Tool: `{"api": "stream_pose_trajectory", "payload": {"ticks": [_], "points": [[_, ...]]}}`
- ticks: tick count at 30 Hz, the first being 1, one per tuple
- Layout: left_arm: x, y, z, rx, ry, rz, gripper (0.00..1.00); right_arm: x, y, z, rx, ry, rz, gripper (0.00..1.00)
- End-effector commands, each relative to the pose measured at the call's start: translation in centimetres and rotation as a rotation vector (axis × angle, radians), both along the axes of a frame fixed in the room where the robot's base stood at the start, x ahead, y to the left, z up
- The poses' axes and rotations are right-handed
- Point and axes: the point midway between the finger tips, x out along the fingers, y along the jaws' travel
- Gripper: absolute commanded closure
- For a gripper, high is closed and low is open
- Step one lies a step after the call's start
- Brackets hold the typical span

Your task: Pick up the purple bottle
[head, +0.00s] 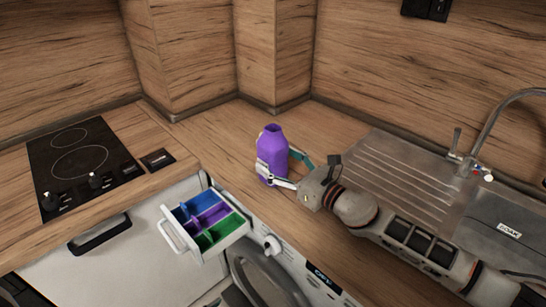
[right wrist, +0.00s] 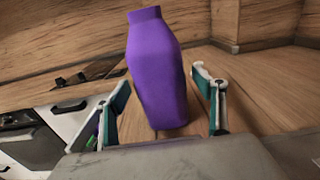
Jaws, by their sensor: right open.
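The purple bottle (head: 271,152) stands upright on the wooden counter near the inner corner. It also fills the middle of the right wrist view (right wrist: 158,75). My right gripper (head: 278,165) reaches in from the right, low on the bottle, with one finger on each side of it. In the right wrist view the right gripper's fingers (right wrist: 160,105) are spread apart, with a visible gap between the bottle and the right-hand finger. The left-hand finger is also apart from it. My left gripper is not in view.
An open detergent drawer (head: 240,230) with blue, purple and green compartments juts out below the counter edge. A black cooktop (head: 82,160) lies to the left. A metal sink with a ribbed drainboard (head: 395,175) and a tap (head: 485,120) is on the right. Wooden walls close off the back.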

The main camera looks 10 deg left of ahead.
Motion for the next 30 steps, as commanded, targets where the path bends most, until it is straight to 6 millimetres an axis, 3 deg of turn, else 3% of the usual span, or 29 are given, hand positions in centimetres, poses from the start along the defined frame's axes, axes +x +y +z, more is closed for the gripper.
{"api": "stream_pose_trajectory", "payload": {"ticks": [6, 13, 20, 30], "points": [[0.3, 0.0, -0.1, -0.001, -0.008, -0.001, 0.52, 1.1, 1.8, -0.1, 0.001, 0.001, 0.0, 0.31], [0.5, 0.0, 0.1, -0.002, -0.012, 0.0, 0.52, 1.2, 1.8, 0.0, 0.001, 0.001, 0.0, 0.31], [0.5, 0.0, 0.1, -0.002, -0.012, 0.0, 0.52, 1.2, 1.8, 0.0, 0.001, 0.001, 0.0, 0.9], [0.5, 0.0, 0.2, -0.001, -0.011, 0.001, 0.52, 1.3, 1.8, 0.6, 0.003, -0.003, 0.0, 0.91]]}}
